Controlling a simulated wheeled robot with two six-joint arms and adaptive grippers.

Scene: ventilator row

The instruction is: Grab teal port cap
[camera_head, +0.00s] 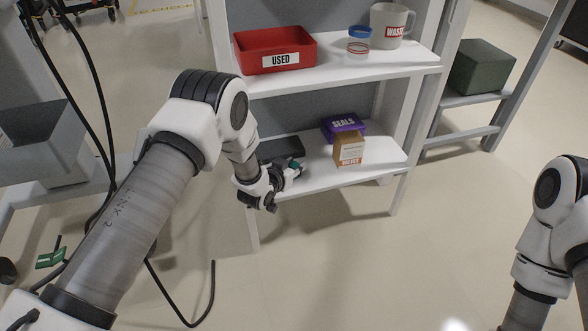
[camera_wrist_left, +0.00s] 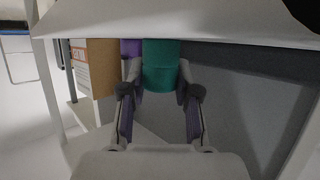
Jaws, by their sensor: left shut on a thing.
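The teal port cap (camera_wrist_left: 160,66) is between the two fingers of my left gripper (camera_wrist_left: 160,92) in the left wrist view. The fingers are shut on its sides. In the head view my left gripper (camera_head: 291,173) is at the left front of the lower shelf, and only a small part of the teal cap (camera_head: 295,165) shows between its fingers. My right arm is at the right edge of the head view, and its gripper is out of the picture.
The lower shelf (camera_head: 375,160) holds a purple SEALS box (camera_head: 343,125), a brown box (camera_head: 349,149) and a dark tray (camera_head: 282,149). The upper shelf (camera_head: 340,70) above holds a red USED bin (camera_head: 275,50), a blue-lidded jar (camera_head: 359,41) and a WASTE mug (camera_head: 391,24).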

